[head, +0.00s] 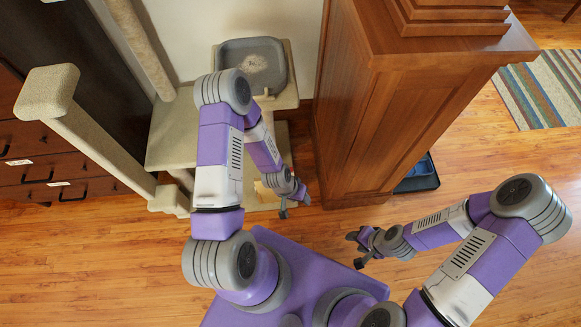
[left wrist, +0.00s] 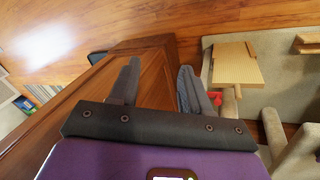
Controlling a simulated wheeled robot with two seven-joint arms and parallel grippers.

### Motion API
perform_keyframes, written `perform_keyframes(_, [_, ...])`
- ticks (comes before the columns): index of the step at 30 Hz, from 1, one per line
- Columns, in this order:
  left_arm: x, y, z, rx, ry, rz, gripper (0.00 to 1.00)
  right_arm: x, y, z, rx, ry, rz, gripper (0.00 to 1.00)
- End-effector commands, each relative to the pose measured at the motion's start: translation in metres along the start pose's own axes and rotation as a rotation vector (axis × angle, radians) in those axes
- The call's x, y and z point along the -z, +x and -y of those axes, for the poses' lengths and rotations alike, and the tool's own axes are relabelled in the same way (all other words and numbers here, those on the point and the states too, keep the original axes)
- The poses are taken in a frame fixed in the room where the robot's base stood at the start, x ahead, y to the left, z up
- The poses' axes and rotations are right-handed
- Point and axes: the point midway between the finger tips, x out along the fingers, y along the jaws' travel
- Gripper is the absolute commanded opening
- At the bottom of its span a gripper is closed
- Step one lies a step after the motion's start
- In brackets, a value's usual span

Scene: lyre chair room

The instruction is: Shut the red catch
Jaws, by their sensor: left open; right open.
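The red catch (left wrist: 215,98) shows small in the left wrist view, just right of my left gripper's right finger and beside a pale wooden box (left wrist: 237,66). That finger hides part of the area around it, and I cannot tell how the catch is set. In the head view the catch cannot be made out; the pale box (head: 264,195) shows partly behind my left arm. My left gripper (head: 295,206) is open and empty near the box; its fingers also show in the left wrist view (left wrist: 160,72). My right gripper (head: 357,250) is open and empty above the floor.
A beige cat tree (head: 172,135) holds a grey litter tray (head: 252,66) at the back. A tall wooden cabinet (head: 350,110) stands close to the right of my left gripper. Dark drawers (head: 45,180) stand at left.

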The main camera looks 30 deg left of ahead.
Motion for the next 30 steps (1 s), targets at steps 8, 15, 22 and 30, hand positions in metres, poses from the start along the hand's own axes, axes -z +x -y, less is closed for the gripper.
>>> perform_keyframes(8, [0.106, 0.063, 0.132, 0.154, 0.28, -0.179, 0.48, 0.002, 0.038, -0.014, 0.0, 0.0, 0.0, 0.48])
perform_keyframes(15, [0.133, 0.074, 0.182, 0.231, 0.393, -0.214, 0.48, 0.002, 0.047, -0.018, 0.0, 0.0, 0.0, 0.48])
perform_keyframes(22, [0.142, 0.106, 0.189, 0.233, 0.399, -0.214, 0.48, 0.003, 0.06, -0.023, 0.0, 0.0, 0.0, 0.48])
perform_keyframes(30, [0.151, 0.137, 0.195, 0.233, 0.399, -0.215, 0.48, 0.003, 0.073, -0.027, 0.0, 0.0, 0.0, 0.48])
